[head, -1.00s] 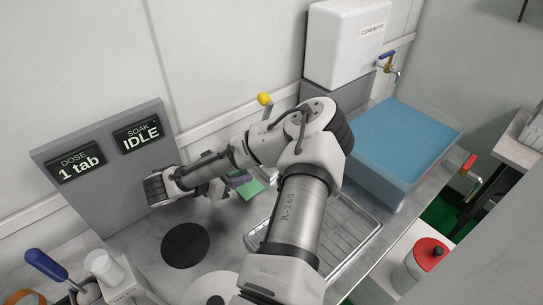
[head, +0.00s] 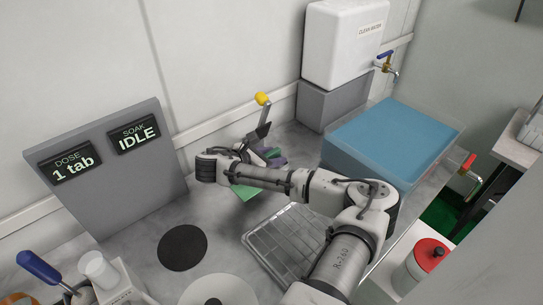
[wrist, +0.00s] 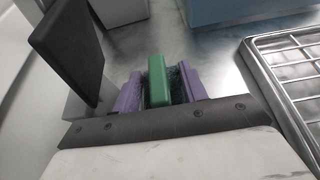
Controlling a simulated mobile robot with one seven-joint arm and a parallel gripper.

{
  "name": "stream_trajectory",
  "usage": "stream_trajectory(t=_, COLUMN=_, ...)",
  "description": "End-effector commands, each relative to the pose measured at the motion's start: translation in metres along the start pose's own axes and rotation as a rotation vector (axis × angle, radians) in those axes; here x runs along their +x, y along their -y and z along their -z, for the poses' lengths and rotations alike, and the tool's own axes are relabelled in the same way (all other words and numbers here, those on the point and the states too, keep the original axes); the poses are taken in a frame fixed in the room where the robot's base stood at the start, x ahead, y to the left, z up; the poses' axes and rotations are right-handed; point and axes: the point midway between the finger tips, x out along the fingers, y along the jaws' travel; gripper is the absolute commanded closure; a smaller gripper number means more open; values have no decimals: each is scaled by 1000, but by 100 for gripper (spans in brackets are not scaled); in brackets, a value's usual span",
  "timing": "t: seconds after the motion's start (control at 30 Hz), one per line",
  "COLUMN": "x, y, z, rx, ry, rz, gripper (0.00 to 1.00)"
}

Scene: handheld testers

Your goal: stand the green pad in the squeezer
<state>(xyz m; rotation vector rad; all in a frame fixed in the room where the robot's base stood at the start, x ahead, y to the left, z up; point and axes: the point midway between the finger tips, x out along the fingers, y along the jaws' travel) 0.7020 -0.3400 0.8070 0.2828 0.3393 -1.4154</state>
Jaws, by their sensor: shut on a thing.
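My gripper (wrist: 157,90) has purple fingers with dark inner pads, shut on the green pad (wrist: 157,78), which sticks out beyond them in the wrist view. In the head view the purple fingers (head: 272,157) are just right of my wrist, with little of the pad showing. The squeezer's lever (head: 262,118), with a yellow knob and dark plate, rises behind my gripper. A dark plate (wrist: 68,48), seemingly the squeezer's, stands left of the pad in the wrist view, apart from it. The squeezer's lower part is largely hidden by my gripper.
A flat green piece (head: 248,193) lies on the counter in front of my arm. A wire rack (head: 290,240) is nearer, a blue-topped tank (head: 395,140) to the right. A grey block (head: 325,105) stands behind. A black disc (head: 182,248) lies left.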

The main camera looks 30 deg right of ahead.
Motion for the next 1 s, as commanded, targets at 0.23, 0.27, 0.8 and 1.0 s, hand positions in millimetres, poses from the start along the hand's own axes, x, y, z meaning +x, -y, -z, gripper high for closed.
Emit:
stream_trajectory(t=0.23, x=0, y=0, z=1, rx=2, ry=1, rz=0, gripper=79)
stream_trajectory(t=0.27, x=1, y=0, z=1, rx=1, ry=1, rz=0, gripper=79)
stream_trajectory(t=0.8, x=5, y=0, z=13, rx=0, ry=0, rz=1, gripper=52)
stream_trajectory(t=1.0, x=6, y=0, z=13, rx=-1, ry=-1, rz=1, gripper=35)
